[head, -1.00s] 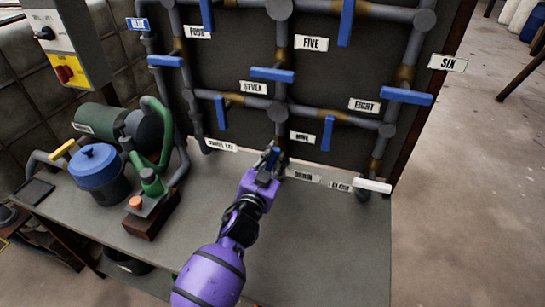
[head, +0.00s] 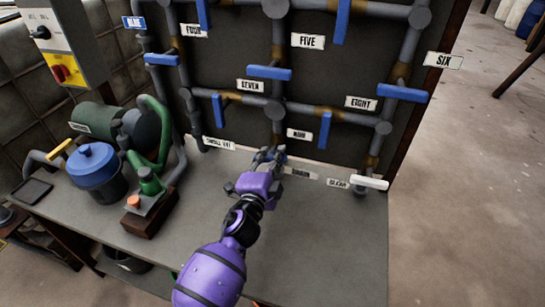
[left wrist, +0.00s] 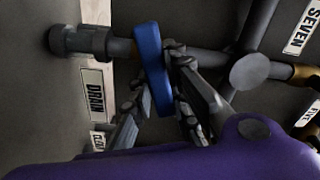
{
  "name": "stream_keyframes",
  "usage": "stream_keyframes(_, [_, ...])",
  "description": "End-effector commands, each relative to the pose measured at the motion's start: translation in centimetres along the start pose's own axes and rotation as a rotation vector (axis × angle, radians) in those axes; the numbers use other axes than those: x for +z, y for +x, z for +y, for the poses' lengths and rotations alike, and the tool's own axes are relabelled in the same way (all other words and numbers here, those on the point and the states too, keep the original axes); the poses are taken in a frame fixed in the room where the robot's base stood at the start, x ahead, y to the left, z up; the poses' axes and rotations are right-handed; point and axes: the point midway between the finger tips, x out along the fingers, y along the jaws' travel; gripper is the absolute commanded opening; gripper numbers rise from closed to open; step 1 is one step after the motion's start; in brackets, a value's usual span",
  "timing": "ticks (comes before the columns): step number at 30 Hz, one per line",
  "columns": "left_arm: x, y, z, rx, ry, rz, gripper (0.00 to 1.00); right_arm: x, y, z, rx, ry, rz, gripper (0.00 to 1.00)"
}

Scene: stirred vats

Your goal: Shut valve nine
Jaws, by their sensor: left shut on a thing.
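Valve nine's blue handle (left wrist: 152,68) lies across its grey pipe (left wrist: 205,58) in the left wrist view. In the head view the handle is mostly hidden behind my left gripper (head: 268,156), below the NINE label (head: 299,134). In the left wrist view the gripper's fingers (left wrist: 160,95) lie on both sides of the handle, shut on it. My right gripper is in neither view.
A white handle (head: 370,183) is at lower right. The bench front (head: 330,245) is bare.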

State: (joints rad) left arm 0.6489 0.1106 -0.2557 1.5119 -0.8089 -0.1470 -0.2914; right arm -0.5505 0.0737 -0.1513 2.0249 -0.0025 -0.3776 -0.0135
Motion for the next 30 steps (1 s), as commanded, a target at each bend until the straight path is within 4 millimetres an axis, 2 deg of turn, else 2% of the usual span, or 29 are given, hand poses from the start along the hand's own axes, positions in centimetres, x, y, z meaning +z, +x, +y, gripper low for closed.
stream_keyframes(6, [0.14,-0.05,0.35,0.003,0.17,-0.002,0.0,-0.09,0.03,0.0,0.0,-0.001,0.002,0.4])
stream_keyframes(15, [0.21,-0.04,0.45,0.003,0.318,-0.003,0.0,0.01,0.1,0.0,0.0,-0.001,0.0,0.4])
stream_keyframes(30, [0.22,-0.04,0.47,0.003,0.37,-0.002,0.0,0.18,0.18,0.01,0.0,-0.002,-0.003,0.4])
